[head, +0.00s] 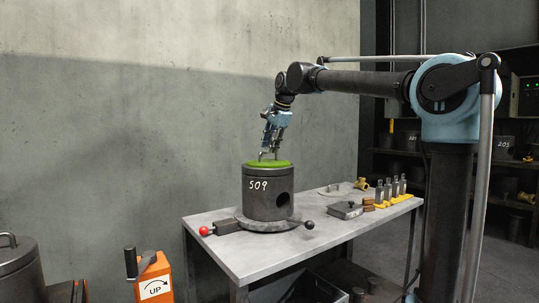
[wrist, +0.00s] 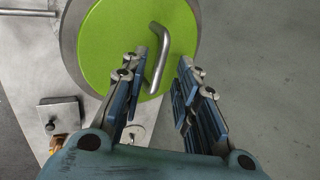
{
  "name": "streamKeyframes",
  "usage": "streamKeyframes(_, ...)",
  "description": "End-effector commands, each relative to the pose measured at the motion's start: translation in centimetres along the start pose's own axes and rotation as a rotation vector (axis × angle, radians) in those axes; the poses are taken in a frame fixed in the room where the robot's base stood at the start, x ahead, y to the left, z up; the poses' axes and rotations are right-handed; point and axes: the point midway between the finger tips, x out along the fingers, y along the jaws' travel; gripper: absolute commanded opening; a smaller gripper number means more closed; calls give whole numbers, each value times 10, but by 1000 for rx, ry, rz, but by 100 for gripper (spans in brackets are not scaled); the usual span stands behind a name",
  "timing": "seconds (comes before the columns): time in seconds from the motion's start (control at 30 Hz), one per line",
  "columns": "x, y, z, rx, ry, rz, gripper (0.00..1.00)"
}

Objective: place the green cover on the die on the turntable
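The green cover (head: 281,164) lies on top of the dark cylindrical die (head: 262,193) marked 509. The die stands on the round turntable (head: 262,226) on the table. In the wrist view the green cover (wrist: 112,38) has a bent metal handle (wrist: 157,60). My gripper (head: 265,155) is directly above the cover. In the wrist view my gripper (wrist: 163,62) is open, with one finger on each side of the handle. The fingers look apart from the handle.
The grey table (head: 225,249) carries a flat metal block (head: 345,210) and several small upright blocks to the right. Handles with a red knob (head: 204,231) and a black knob (head: 309,225) stick out from the turntable. An orange UP post (head: 155,282) stands at the front left.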

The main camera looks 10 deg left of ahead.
Motion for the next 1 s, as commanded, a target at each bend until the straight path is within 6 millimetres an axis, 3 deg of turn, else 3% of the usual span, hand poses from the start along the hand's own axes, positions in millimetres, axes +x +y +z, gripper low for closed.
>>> streamKeyframes(0.2, -43, 0, 0, 1, 0, 0, 28)
streamKeyframes(0.4, -69, 0, 0, 0, 0, 0, 28)
streamKeyframes(0.83, -79, 4, -3, -4, 2, 2, 28)
streamKeyframes(0.93, -77, 21, -14, -26, 13, 10, 28)
streamKeyframes(1.0, -74, 44, -29, -55, 26, 22, 28)
